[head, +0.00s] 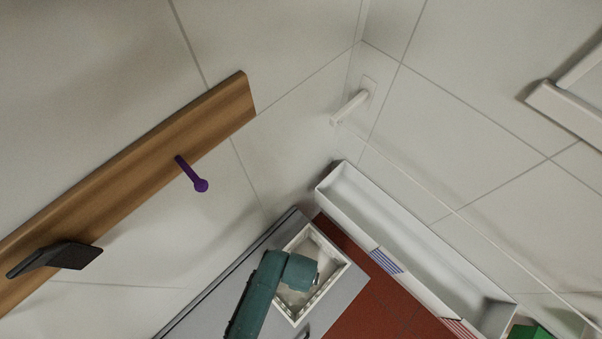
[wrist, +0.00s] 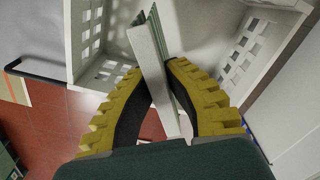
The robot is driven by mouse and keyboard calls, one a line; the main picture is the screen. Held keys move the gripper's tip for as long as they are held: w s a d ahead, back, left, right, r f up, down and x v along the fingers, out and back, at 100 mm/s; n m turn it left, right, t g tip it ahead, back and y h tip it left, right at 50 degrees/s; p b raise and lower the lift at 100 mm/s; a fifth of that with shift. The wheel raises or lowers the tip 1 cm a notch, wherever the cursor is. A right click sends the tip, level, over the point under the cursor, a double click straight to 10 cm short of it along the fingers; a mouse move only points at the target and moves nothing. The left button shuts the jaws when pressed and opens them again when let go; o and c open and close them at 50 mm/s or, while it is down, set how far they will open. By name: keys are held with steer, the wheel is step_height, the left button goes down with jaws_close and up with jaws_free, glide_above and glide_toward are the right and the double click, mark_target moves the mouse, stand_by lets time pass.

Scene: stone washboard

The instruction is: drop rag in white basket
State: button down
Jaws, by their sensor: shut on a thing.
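The white basket (head: 325,293) stands on a grey surface in the head view. In the wrist view its perforated walls (wrist: 88,45) show on both sides of my gripper. My gripper (wrist: 157,70) has yellow and black fingers shut on the rag (wrist: 148,48), a thin pale strip with a grey-green edge. The rag stands out lengthwise between the fingertips and seems to be over the basket's opening. In the head view my teal arm end covers part of the basket and hides the fingers and the rag.
A long white trough (head: 400,235) lies right of the basket above a red tiled floor (head: 350,318). A wooden rail (head: 140,155) with a purple peg (head: 192,174) and a dark hook (head: 58,257) is on the wall. A green object (head: 530,331) is at lower right.

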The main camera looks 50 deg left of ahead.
steer(key=shift+f, duration=0.5)
steer(key=c, duration=1.1)
jaws_free()
step_height(320, 180, up, 12)
steer(key=shift+d, duration=0.1)
